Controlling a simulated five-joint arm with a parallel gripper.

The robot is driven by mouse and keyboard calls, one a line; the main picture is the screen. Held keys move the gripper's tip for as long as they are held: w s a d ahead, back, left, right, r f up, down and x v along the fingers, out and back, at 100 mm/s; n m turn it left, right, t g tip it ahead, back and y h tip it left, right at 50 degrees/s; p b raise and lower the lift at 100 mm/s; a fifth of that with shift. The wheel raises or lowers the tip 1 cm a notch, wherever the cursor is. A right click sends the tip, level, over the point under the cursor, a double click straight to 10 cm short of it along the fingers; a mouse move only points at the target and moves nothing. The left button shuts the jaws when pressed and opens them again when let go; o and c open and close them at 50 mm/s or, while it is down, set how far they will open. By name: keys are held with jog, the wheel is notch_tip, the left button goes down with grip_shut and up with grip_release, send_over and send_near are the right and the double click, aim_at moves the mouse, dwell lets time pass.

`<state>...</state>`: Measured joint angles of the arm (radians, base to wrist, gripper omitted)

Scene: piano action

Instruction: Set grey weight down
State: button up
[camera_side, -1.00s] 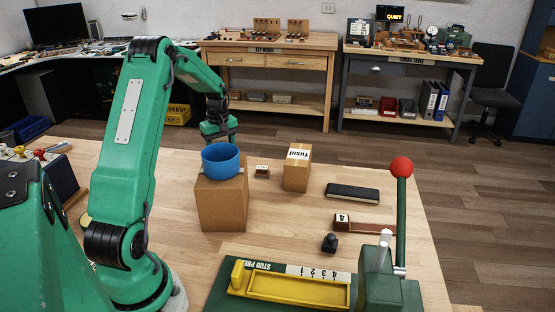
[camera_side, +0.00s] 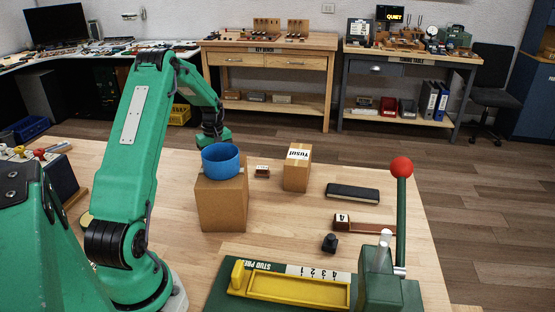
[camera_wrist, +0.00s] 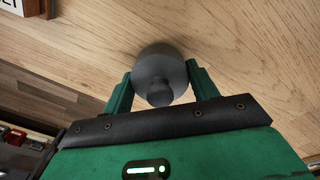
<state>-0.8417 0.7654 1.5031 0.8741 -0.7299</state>
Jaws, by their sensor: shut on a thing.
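The grey weight (camera_wrist: 158,64) is a dark grey round body with a small knob, seen in the wrist view between the two green fingers of my gripper (camera_wrist: 160,82). The fingers press on its sides. Pale wood grain fills the view beyond it; I cannot tell whether the weight touches that surface. In the side view my gripper (camera_side: 213,141) is behind the blue bowl (camera_side: 221,161), which stands on a tall cardboard box (camera_side: 222,206). The bowl and box hide the fingertips and the weight there.
A smaller box (camera_side: 297,171) and a small brown block (camera_side: 262,171) stand right of the bowl. A dark flat pad (camera_side: 352,192), a small black object (camera_side: 329,243) and a green press with a red-knobbed lever (camera_side: 401,168) are further right. Bare tabletop lies left of the tall box.

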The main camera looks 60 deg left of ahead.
jog(key=shift+f, duration=0.2)
jog(key=shift+f, duration=0.1)
jog(key=o, duration=1.7)
jog(key=shift+f, duration=0.15)
notch_tip(320, 180, up, 12)
jog(key=shift+r, duration=0.15)
